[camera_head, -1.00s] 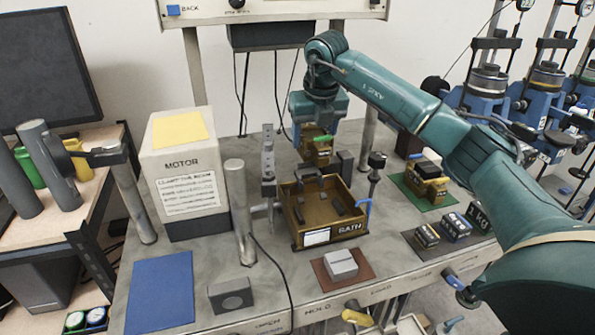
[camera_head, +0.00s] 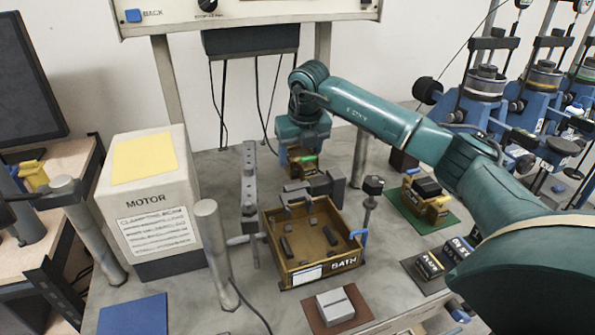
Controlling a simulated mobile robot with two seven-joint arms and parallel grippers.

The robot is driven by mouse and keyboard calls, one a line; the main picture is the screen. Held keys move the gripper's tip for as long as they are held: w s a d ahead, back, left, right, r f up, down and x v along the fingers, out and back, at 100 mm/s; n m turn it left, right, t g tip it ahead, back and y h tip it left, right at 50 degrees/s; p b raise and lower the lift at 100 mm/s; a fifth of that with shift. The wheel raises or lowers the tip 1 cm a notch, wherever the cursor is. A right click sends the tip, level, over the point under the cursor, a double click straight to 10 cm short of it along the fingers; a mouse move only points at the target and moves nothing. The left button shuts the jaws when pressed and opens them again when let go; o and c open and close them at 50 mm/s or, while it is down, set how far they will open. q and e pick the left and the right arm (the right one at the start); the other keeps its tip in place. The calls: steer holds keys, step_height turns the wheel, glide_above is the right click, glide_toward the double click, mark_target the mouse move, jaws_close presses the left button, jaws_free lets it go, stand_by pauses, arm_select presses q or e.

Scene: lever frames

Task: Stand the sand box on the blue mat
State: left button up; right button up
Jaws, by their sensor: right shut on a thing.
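My right gripper (camera_head: 303,152) points down over the back of the open tan BATH tray (camera_head: 297,281). It is shut on a small sand-coloured box (camera_head: 301,168), which shows a green patch near its top. The box is small in the head view, and its lower part is partly hidden by dark blocks at the tray's back. The blue mat (camera_head: 133,315) lies bare at the front left of the bench, cut by the picture's lower edge. It is well away from the gripper. My left gripper is not in view.
A tall grey upright (camera_head: 249,190) is left of the tray. A grey block sits on a brown mat (camera_head: 363,306); another tan item stands on a green mat (camera_head: 446,219).

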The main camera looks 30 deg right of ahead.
mark_target(299, 173)
steer(key=shift+f, duration=2.05)
steer(key=shift+f, duration=0.1)
steer(key=shift+s+f, duration=0.15)
steer(key=shift+f, duration=0.45)
steer(key=o, duration=0.9)
steer(key=shift+f, duration=0.2)
steer(key=shift+c, duration=0.2)
steer(key=o, duration=0.3)
steer(key=shift+o, duration=0.2)
steer(key=shift+r, duration=0.15)
